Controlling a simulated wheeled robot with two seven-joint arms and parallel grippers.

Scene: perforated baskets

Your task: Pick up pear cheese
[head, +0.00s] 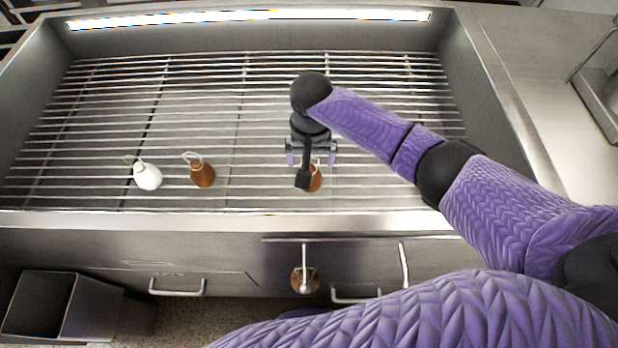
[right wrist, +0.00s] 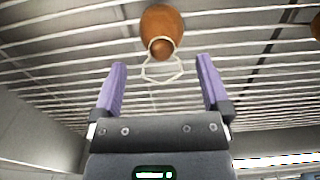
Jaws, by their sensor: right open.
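A brown pear cheese (head: 316,182) with a pale string loop lies on the metal rack, partly hidden by my right gripper (head: 311,160). In the right wrist view this pear cheese (right wrist: 161,22) is just beyond the fingertips, its loop pointing in between the fingers. My right gripper (right wrist: 161,66) is open and empty, apart from the cheese's body. A second brown pear cheese (head: 203,175) and a white one (head: 147,177) lie on the rack to the left, each with a string loop. My left gripper is not in view.
The wire rack (head: 230,115) sits in a steel basin with raised side walls and a front rim (head: 180,221). A small brown and white object (head: 305,282) shows in front of the drawers. A dark open bin (head: 40,303) stands at lower left. The rear of the rack is clear.

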